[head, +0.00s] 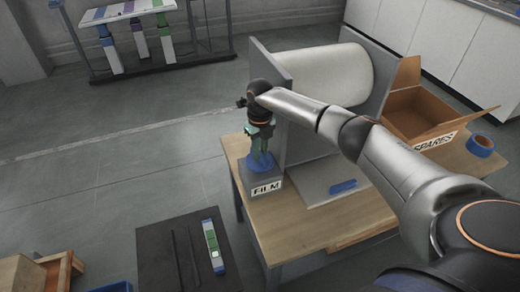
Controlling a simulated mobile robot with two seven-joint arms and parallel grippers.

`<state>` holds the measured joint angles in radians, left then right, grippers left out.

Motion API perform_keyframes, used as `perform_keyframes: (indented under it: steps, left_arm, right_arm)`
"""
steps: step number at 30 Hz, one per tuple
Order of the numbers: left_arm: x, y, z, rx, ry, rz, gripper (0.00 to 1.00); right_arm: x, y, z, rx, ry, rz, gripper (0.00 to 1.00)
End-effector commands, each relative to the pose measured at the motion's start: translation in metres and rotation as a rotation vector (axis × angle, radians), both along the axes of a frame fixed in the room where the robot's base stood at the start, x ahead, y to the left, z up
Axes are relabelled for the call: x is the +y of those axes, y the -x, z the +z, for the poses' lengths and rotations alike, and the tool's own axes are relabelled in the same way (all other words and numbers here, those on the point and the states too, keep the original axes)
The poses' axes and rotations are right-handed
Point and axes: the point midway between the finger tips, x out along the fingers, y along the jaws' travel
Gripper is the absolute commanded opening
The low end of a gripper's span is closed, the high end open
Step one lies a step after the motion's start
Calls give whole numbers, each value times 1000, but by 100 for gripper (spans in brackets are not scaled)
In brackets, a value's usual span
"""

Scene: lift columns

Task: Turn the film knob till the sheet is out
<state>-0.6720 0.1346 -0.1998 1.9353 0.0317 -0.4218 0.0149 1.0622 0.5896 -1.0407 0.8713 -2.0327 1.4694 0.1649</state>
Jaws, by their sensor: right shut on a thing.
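The film knob (262,168) is blue and sits on a grey box labelled FILM at the left front of a wooden table. My right gripper (261,147) points down from above and is shut on the upper part of the knob; its fingers partly hide the grip. A large white film roll (330,75) lies between two upright grey panels behind the knob. A pale flat plate (322,172) lies in front of the roll; I cannot tell whether any film sheet is on it. My left gripper is not in view.
A small blue item (343,186) lies on the plate. An open cardboard box (418,112) labelled SPARES and a blue tape roll (480,144) stand at right. Floor to the left is mostly clear.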

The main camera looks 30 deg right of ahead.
Motion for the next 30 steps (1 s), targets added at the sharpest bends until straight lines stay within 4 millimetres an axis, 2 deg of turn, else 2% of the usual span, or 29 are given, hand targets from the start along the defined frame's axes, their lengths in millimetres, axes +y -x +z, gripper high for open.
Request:
perform_keyframes:
  steps: [18,19,26,30]
  left_arm:
    - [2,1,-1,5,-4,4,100]
    - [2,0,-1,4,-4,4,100]
    - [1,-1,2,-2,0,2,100]
    - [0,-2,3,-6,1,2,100]
  right_arm:
    - [0,-1,1,-1,0,-43,0]
    - [0,-1,1,-1,0,-43,25]
    - [0,0,1,-1,0,-42,50]
    - [0,0,0,0,0,-42,52]
